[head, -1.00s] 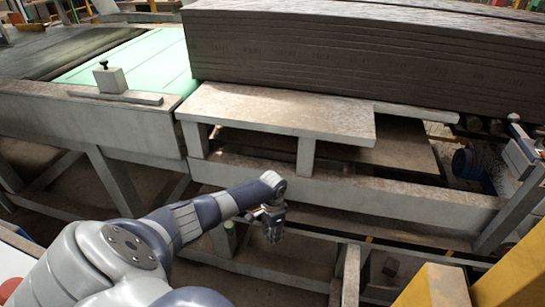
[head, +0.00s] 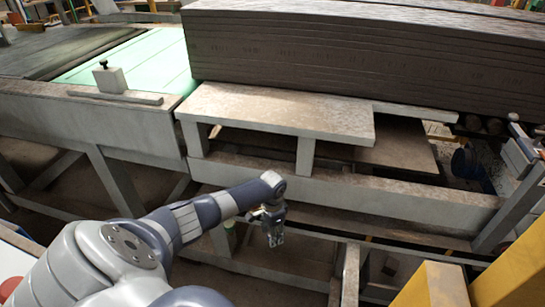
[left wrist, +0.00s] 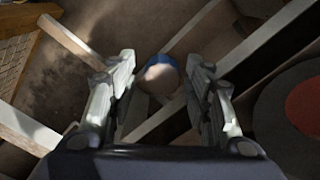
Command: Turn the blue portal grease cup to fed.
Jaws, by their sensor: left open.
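In the left wrist view a round, pale-topped piece with a blue rim (left wrist: 160,76), seemingly the blue portal grease cup, shows between my left fingers. My left gripper (left wrist: 161,62) is open, with one finger on each side of it. Whether either finger touches it, and how far below it lies, I cannot tell. In the head view my left gripper (head: 275,240) points down in front of the grey frame beam. I cannot make out the cup in that view. My right gripper is not in view.
A grey metal frame (head: 350,190) with a raised plate (head: 280,110) stands behind my gripper. A yellow post (head: 435,285) stands at the lower right. Frame legs and rails surround the space below the gripper.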

